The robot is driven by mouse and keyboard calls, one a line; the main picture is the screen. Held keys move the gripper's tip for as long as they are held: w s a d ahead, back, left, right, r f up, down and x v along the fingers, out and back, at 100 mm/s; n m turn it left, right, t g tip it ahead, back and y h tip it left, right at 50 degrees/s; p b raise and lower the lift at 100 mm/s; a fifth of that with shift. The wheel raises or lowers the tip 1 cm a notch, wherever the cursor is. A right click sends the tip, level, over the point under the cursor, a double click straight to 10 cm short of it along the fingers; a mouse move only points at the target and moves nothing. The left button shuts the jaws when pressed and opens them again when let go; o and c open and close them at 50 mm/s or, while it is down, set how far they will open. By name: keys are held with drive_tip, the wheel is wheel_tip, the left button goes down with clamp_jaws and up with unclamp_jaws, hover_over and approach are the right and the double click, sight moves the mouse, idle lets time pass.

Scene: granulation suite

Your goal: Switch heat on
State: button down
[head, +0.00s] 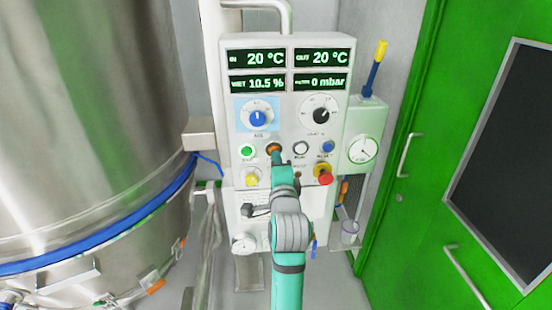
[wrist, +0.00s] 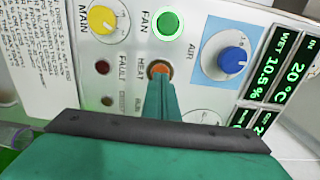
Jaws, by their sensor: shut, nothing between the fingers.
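The control panel (head: 279,110) stands in the middle of the head view. Its orange HEAT button (wrist: 159,68) is in the wrist view, with its label beside it; it also shows in the head view (head: 273,147). My gripper (wrist: 159,84) is shut and empty. Its tip is right at the HEAT button and covers part of it; I cannot tell whether it touches or presses the button. In the head view, my gripper (head: 277,158) reaches up to the button from below. The displays read IN 20 °C, OUT 20 °C, WET 10.5 % and 0 mbar.
The green FAN button (wrist: 166,22), blue AIR knob (wrist: 232,60) and yellow MAIN knob (wrist: 102,18) surround the HEAT button. A red knob (head: 325,179) sits lower right on the panel. A large steel vessel (head: 85,110) stands left, a green door (head: 440,200) right.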

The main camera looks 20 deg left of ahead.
drive_tip(key=shift+w+a, duration=0.2)
drive_tip(key=shift+w, duration=0.3)
drive_tip(key=shift+w+a+r, duration=0.3)
drive_tip(key=shift+w+a, duration=0.2)
drive_tip(key=shift+a, duration=0.05)
drive_tip(key=v, duration=1.4)
drive_tip(key=shift+s+d+f, duration=0.15)
drive_tip(key=shift+d+f, duration=0.05)
drive_tip(key=shift+d, duration=0.2)
